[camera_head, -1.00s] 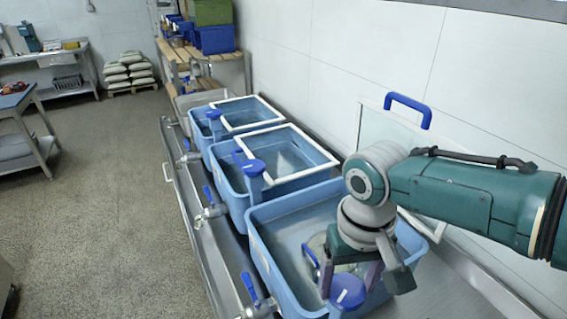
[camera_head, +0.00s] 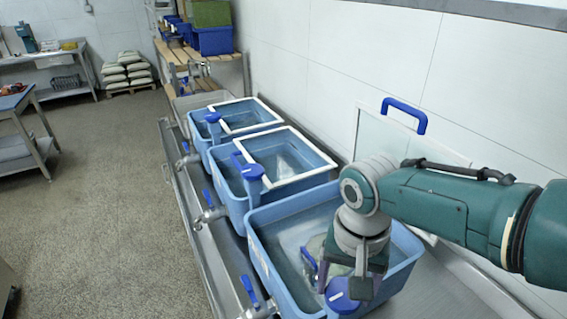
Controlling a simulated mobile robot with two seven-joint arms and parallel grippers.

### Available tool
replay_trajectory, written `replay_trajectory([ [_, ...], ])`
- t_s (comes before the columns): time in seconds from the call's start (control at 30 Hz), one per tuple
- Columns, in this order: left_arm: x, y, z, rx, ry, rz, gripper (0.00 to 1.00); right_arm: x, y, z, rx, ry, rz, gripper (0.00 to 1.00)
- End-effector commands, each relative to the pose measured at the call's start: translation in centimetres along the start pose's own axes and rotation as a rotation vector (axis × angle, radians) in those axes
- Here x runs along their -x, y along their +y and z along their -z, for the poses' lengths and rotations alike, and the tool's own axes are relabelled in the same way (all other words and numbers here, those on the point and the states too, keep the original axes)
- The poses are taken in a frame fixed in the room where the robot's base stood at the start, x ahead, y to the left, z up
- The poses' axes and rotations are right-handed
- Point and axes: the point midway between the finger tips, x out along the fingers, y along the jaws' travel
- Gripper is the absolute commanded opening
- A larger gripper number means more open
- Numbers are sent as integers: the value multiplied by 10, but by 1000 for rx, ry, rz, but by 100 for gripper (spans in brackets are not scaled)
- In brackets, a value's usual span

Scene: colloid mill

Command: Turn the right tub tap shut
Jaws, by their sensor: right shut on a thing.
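The near light-blue tub (camera_head: 265,240) is the rightmost of the row and holds clear liquid. A blue tap handle (camera_head: 341,300) with a flat rounded top stands at its near front wall. My right gripper (camera_head: 342,282) comes down from the right over this tub and is shut on the tap handle, with its fingers on either side. The gripper hides part of the handle and its stem. A blue loop (camera_head: 309,259) shows just left of the gripper inside the tub. My left gripper is not in view.
The middle tub (camera_head: 222,178) and a far tub carry white frames and similar blue handles. A small valve with a blue lever (camera_head: 250,289) juts from the near tub's front. A blue-handled clear panel (camera_head: 372,137) leans on the wall. Floor at left is free.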

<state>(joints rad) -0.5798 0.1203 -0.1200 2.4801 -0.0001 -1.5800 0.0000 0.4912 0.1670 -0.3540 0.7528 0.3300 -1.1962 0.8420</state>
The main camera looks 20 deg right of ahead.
Motion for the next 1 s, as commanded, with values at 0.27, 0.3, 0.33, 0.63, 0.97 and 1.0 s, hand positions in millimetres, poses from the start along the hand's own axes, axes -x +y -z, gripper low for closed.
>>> replay_trajectory([
  [0.27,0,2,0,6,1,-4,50,1,0,1,-5,2,2,80],
  [0.3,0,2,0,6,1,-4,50,1,0,1,-4,2,2,84],
  [0.33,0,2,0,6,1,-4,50,0,0,1,-4,2,2,88],
  [0.63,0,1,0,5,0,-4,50,0,0,1,-2,1,1,100],
  [0.97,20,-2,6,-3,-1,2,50,38,0,1,0,4,2,100],
  [1.0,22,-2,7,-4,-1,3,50,45,0,1,0,5,4,100],
])
